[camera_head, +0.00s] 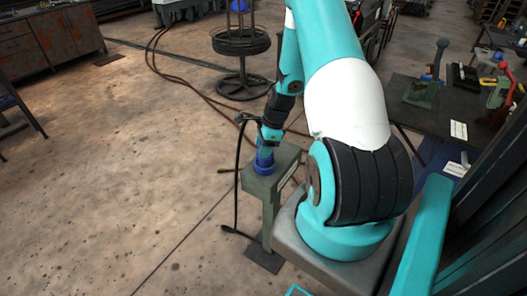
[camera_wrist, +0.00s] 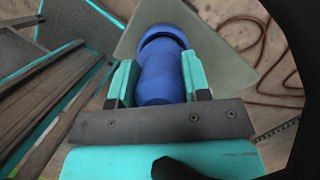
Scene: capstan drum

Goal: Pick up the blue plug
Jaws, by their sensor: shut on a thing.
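The blue plug (camera_wrist: 160,72) stands between the two teal fingers of my gripper (camera_wrist: 160,80) in the wrist view. The fingers are closed on its sides. In the head view the blue plug (camera_head: 264,163) shows low at my gripper (camera_head: 268,146), at the top of a grey-green pedestal (camera_head: 285,160). The pedestal's top (camera_wrist: 222,62) also shows behind the plug in the wrist view. I cannot tell whether the plug still touches the pedestal. A black cable loops down beside the pedestal from near my wrist.
A round black capstan drum (camera_head: 240,42) on a stand is behind the pedestal, with brown hoses (camera_head: 180,72) on the floor. A dark workbench (camera_head: 425,100) with clamps is at the right. A rusty cabinet (camera_head: 50,45) is at the back left. The left floor is clear.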

